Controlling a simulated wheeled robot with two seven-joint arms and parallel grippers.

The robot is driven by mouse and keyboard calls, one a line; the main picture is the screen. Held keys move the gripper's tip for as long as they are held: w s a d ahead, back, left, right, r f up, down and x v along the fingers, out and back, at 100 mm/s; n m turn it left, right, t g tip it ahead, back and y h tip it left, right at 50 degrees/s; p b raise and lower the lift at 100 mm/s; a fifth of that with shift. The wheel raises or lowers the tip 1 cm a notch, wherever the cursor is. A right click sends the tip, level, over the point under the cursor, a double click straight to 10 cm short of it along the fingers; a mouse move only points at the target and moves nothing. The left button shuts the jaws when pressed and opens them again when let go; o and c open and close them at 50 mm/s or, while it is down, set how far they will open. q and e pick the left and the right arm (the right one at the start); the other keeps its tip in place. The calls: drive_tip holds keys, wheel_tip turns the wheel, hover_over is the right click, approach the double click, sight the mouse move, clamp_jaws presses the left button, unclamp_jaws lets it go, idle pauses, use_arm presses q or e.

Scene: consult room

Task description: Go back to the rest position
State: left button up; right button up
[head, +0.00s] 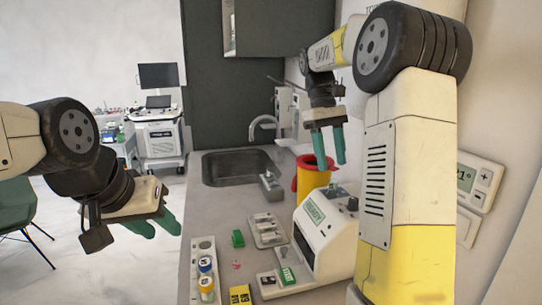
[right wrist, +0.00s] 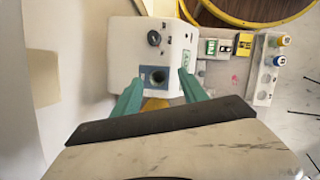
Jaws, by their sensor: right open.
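My left gripper (head: 162,231) hangs at the left in the head view, over the floor beside the counter. Its two green fingers are apart with nothing between them. My right gripper (head: 331,165) is raised above the counter, over the yellow bin with a red rim (head: 313,178), fingers pointing down. It is open and empty. In the right wrist view its green fingers (right wrist: 159,82) stand apart, with a white device (right wrist: 150,45) showing beyond and between them.
The wall with a thermostat (head: 480,180) is close on the right. A green chair (head: 17,207) stands left.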

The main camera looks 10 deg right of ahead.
drive_tip(key=s+a+f+m+t+y, duration=0.2)
drive_tip(key=s+a+t, duration=0.2)
drive_tip(key=s, duration=0.5)
drive_tip(key=s+a+f+m+t+y, duration=0.1)
drive_tip(key=s+a+t, duration=0.4)
drive_tip(key=s, duration=0.5)
drive_tip(key=shift+a+f+m+y, duration=0.3)
drive_tip(key=shift+f+m+y, duration=0.1)
drive_tip(key=shift+f+m, duration=0.25)
